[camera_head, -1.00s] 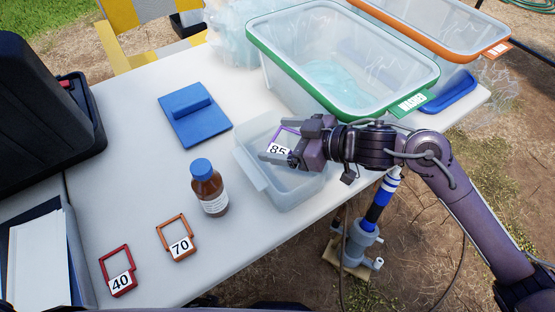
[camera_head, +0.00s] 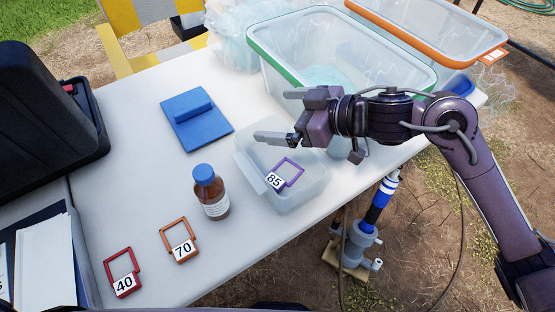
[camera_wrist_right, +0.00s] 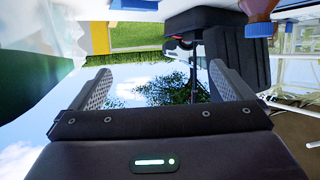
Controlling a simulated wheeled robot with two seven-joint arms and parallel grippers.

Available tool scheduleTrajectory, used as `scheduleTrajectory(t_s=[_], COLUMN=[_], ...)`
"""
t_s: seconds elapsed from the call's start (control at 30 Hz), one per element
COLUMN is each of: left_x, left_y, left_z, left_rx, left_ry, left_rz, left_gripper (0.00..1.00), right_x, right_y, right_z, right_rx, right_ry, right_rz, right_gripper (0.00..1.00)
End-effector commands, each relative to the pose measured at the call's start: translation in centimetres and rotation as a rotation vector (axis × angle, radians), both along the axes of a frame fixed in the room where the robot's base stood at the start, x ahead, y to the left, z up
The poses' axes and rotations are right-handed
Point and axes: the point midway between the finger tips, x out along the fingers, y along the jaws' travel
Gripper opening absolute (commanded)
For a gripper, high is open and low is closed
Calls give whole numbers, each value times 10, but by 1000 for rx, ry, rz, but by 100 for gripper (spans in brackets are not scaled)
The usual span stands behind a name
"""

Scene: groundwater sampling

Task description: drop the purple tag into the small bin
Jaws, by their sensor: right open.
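The purple tag (camera_head: 289,172), a square frame with a white "85" label, lies tilted inside the small clear bin (camera_head: 312,192) near the table's front edge. My right gripper (camera_head: 276,116) is above the bin, its two fingers wide apart with nothing between them. It is apart from the tag. The open fingers also show in the right wrist view (camera_wrist_right: 158,88), with no tag between them. My left gripper does not show.
A brown bottle with a blue cap (camera_head: 209,190), an orange tag "70" (camera_head: 178,240) and a red tag "40" (camera_head: 122,272) stand left of the bin. A blue lidded item (camera_head: 195,120) lies behind. A large green-rimmed tub (camera_head: 345,55) stands behind my right gripper.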

Motion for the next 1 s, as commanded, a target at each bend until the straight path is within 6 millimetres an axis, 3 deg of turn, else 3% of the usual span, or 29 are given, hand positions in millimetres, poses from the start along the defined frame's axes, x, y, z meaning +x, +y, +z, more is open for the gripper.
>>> scheduleTrajectory(t_s=[0.03, 0.2, 0.4, 0.6, 1.0], left_x=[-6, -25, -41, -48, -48], left_y=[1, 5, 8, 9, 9], left_z=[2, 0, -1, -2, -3], left_rx=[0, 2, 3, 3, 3], left_ry=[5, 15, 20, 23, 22], left_rz=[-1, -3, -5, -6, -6], left_gripper=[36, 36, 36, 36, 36], right_x=[1, 0, 0, 0, 0], right_y=[0, 0, 0, 0, 0], right_z=[18, 60, 96, 111, 112], right_rx=[0, 0, 1, 1, 1], right_ry=[-7, -7, -3, -1, 1], right_rz=[2, 2, 1, 1, 1], right_gripper=[100, 100, 100, 100, 100])
